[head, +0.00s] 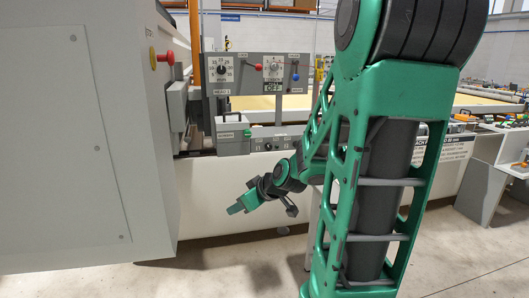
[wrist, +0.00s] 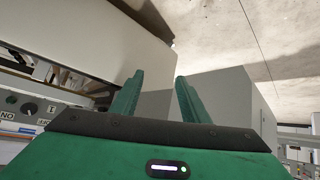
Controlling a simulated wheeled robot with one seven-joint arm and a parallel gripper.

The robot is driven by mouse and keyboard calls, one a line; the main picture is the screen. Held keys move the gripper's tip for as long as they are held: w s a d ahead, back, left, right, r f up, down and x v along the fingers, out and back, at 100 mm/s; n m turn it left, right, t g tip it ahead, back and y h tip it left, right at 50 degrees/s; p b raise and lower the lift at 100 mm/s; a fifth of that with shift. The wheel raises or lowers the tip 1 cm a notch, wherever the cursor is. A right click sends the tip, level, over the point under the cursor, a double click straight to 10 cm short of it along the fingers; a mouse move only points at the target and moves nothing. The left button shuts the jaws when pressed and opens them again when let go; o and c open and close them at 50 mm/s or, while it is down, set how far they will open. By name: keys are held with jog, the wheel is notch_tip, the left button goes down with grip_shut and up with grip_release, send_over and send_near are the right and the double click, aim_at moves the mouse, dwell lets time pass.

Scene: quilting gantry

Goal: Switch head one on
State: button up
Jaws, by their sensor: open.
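In the wrist view, a strip with dark round knobs and an "I" label (wrist: 30,108) shows at the left edge.
A large grey cabinet (head: 75,140) with red and yellow buttons fills the left. A small grey box with a handle (head: 232,135) sits left of the switch strip. The white gantry beam (head: 215,190) is behind my gripper. Open concrete floor (head: 230,270) lies below.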

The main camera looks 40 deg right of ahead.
jog(key=w+t, duration=0.2)
jog(key=w, duration=0.2)
jog(key=m+t+h, duration=0.4)
jog(key=m+h, duration=0.1)
jog(key=h, duration=0.4)
send_near(269, 148)
jog(key=shift+h, duration=0.3)
jog(key=shift+x, duration=4.35)
jog(key=shift+w+a, duration=0.1)
jog(key=shift+a, duration=0.05)
